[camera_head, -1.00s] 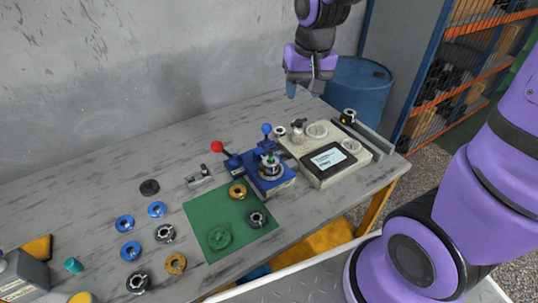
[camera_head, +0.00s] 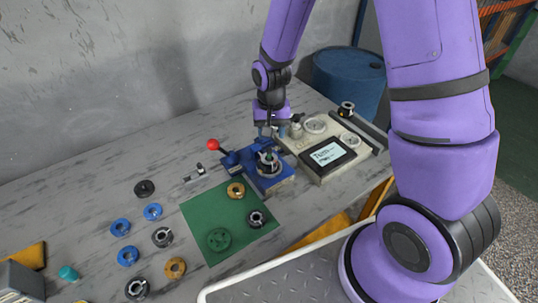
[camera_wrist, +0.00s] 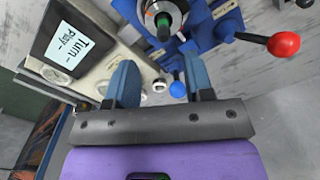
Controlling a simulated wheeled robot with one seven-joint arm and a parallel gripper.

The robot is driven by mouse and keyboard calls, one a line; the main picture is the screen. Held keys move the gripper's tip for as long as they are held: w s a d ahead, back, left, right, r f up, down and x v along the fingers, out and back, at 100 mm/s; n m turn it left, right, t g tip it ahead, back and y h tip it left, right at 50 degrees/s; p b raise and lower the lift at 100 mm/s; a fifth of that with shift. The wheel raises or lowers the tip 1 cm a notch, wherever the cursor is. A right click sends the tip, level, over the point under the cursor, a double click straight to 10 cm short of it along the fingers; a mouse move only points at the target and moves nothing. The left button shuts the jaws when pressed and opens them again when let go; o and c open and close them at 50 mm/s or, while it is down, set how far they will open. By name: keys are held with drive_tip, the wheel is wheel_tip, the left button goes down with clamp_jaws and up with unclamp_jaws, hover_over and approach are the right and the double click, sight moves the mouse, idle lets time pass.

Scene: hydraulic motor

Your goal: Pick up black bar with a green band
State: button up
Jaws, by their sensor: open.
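The black bar with a green band (camera_wrist: 163,21) stands upright in the middle of a round metal part on the blue fixture (camera_wrist: 211,33), at the top of the wrist view. In the head view, the bar (camera_head: 268,158) shows as a small dark and green tip, its lower part hidden. My gripper (camera_head: 268,130) is above and just behind the fixture, with its fingers pointing down. In the wrist view, my gripper (camera_wrist: 161,77) has its two blue fingers apart with no object held between them; the bar lies beyond their tips.
A red-ball lever (camera_head: 213,144) sticks out left of the fixture; a blue-ball lever (camera_wrist: 177,89) shows between my fingers. A beige device with a screen (camera_head: 327,154) stands close on the right. A green mat (camera_head: 205,210) with several rings lies in front. The table's back left is clear.

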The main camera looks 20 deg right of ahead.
sight(269, 148)
drive_tip(key=shift+w+a+f, duration=0.1)
drive_tip(key=shift+f, duration=1.85)
drive_tip(key=shift+a+f, duration=0.1)
drive_tip(key=shift+f, duration=1.85)
clamp_jaws()
